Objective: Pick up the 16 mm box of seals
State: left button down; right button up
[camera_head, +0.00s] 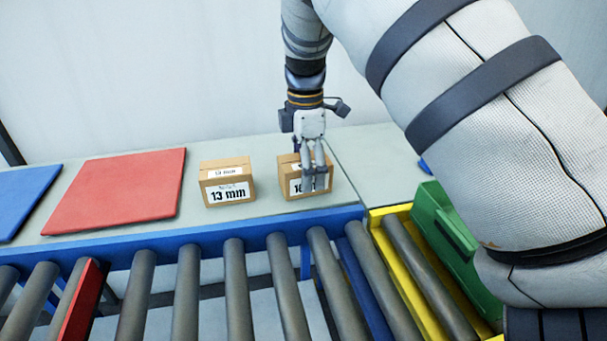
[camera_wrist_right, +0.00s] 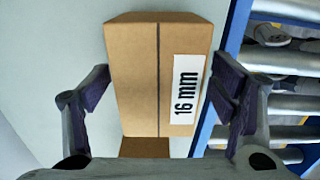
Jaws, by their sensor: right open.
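The 16 mm box of seals (camera_head: 289,179) is a brown cardboard box with a white label, upright on the pale table behind the roller conveyor. In the right wrist view the box (camera_wrist_right: 140,75) lies between the two fingers, its label reading "16 mm". My right gripper (camera_head: 313,172) is over the box in the head view and partly hides its label. It is open, with a finger (camera_wrist_right: 98,88) on one side of the box and the other finger on the opposite side; gaps show on both sides. My left gripper is not in view.
A 13 mm box (camera_head: 228,184) stands to the left on the same table (camera_head: 334,200). A red mat (camera_head: 118,190) and a blue mat (camera_head: 22,200) lie further left. The roller conveyor (camera_head: 185,290) runs in front. A green crate (camera_head: 440,235) is at the right.

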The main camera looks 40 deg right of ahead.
notch_tip(320, 180, down, 2)
jog(key=shift+f, duration=0.1)
jog(key=c, duration=1.9)
